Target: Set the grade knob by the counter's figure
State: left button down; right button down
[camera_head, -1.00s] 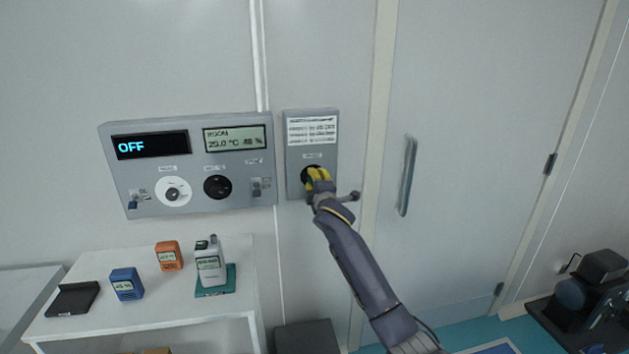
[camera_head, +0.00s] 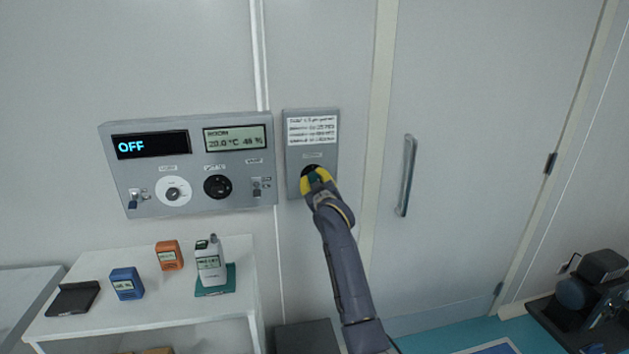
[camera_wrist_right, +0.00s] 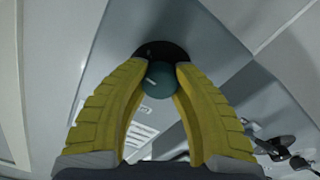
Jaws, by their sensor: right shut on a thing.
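The grade knob (camera_wrist_right: 160,82) is a round teal knob with a white mark, on a black disc, seen in the right wrist view. It is on the narrow grey wall panel (camera_head: 294,157), below a printed label (camera_head: 312,131). My right gripper (camera_head: 316,178) has its yellow fingers shut around the knob, one on each side, and hides most of it in the head view. The counter (camera_head: 209,264) appears to be the white handheld device upright on a teal base on the shelf. Its small screen is too small to read. My left gripper is not in view.
A wide grey panel (camera_head: 145,177) to the left shows "OFF" and a room readout of about 20.0 °C and 48 %, above knobs and switches. A blue block (camera_head: 126,284), an orange block (camera_head: 168,256) and a black tray (camera_head: 73,299) sit on the white shelf (camera_head: 150,312).

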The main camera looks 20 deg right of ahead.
jog(key=m, duration=0.4)
jog(key=shift+f+m, duration=0.1)
jog(key=shift+m, duration=0.3)
dwell(0.4)
jog(key=c, duration=0.9)
grip_release()
jog(key=shift+c, duration=0.2)
jog(key=s+a, duration=0.1)
jog(key=s, duration=1.1)
